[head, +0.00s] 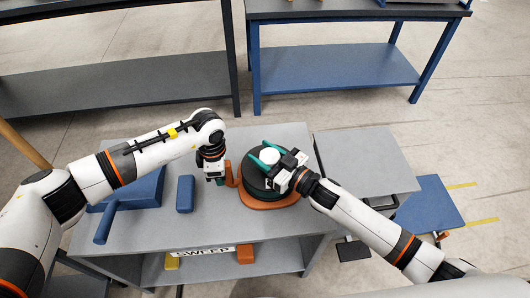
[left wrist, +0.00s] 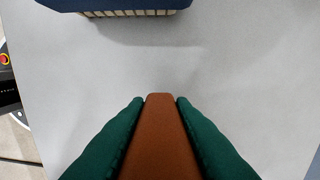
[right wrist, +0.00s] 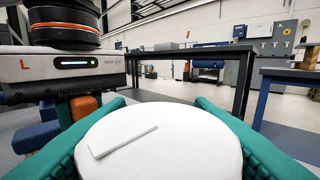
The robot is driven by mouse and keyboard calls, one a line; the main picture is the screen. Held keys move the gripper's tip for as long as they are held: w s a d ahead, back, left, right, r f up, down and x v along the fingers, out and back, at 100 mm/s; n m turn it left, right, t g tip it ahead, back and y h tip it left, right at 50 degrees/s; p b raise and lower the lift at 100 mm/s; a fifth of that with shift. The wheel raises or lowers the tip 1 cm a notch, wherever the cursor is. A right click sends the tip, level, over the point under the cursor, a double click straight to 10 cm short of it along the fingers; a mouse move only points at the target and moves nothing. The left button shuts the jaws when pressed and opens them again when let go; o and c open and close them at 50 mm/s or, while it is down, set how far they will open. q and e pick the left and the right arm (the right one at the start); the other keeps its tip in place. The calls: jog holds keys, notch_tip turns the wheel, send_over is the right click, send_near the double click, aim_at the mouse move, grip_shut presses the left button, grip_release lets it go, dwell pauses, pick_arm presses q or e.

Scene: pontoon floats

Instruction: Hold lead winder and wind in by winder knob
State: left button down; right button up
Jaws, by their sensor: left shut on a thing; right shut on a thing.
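The lead winder stands on the grey table, with an orange base (head: 268,205) and a dark round drum (head: 253,183). A white winder knob (head: 269,155) sits on top. My left gripper (head: 219,181) is at the winder's left side, shut on its orange-brown handle; the left wrist view shows the handle (left wrist: 160,140) between the green fingers. My right gripper (head: 268,158) is shut on the knob from the right. In the right wrist view the round white knob (right wrist: 165,145), with a raised bar on top, fills the space between the fingers.
A blue block-shaped brush (head: 185,193) and a blue dustpan (head: 138,187) lie left of the winder on the table (head: 215,228). A bare grey surface (head: 362,160) adjoins on the right.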

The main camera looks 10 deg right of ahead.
jog(key=shift+a+n+g+y, duration=0.1)
jog(key=shift+n+g+y, duration=0.2)
jog(key=shift+y, duration=0.1)
jog(key=o, duration=1)
jog(key=shift+c, duration=0.2)
jog(key=v, duration=1.2)
pick_arm(q)
jog(key=c, duration=1.2)
grip_release()
